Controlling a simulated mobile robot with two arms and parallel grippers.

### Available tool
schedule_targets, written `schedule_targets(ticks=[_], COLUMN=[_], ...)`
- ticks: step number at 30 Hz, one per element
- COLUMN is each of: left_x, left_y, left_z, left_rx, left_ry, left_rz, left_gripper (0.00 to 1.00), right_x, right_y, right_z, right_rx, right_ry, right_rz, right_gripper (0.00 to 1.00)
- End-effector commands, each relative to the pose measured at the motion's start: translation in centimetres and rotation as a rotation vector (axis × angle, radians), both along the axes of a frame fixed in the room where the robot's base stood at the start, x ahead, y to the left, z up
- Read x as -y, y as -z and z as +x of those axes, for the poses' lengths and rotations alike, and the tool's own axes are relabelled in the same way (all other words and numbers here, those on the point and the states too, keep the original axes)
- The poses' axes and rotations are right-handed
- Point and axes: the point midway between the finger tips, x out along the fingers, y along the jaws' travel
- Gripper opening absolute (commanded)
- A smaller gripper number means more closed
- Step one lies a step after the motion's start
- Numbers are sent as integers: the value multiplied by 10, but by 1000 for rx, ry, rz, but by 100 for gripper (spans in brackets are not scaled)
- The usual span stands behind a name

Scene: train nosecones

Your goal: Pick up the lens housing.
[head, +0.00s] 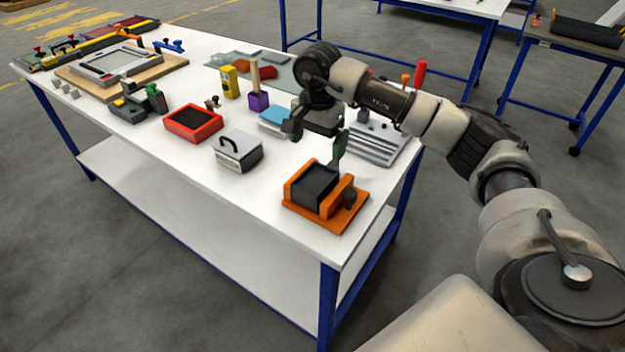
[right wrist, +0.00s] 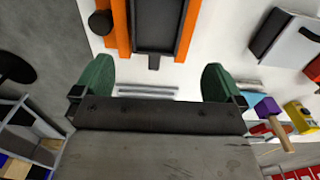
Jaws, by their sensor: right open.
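A dark, box-like part (head: 315,186), which looks like the lens housing, sits in an orange cradle (head: 340,219) near the front right corner of the white table. In the right wrist view the dark housing (right wrist: 155,25) lies between the orange cradle's rails (right wrist: 187,30) at the top of the picture. My right gripper (head: 316,139) is open and empty, above the table and behind the cradle. Its green fingers (right wrist: 156,80) are spread wide, apart from the housing. My left gripper is not in view.
A white case with a black handle (head: 237,153) stands left of the cradle, with a red tray (head: 193,122) beyond it. A grey ribbed plate (head: 370,146) lies behind the cradle. The table's front strip is clear.

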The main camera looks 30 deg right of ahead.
Motion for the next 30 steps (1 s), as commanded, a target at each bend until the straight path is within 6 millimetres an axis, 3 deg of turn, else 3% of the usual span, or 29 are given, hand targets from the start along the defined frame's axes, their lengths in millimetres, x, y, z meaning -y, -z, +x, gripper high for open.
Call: schedule_targets(ticks=[3,7,11,18,27,30], left_x=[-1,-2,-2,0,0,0], left_y=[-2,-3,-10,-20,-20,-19], left_z=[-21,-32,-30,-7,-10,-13], left_rx=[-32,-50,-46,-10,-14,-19], left_ry=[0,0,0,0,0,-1], left_rz=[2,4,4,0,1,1], left_gripper=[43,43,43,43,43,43], right_x=[0,-1,-2,-5,-5,-5], right_y=[16,25,38,71,77,77], right_z=[0,0,-4,-7,-6,-6], right_rx=[-1,1,-3,-1,2,2], right_ry=[1,0,0,1,0,0], right_rz=[1,1,1,3,2,2], right_gripper=[100,100,100,100,100,85])
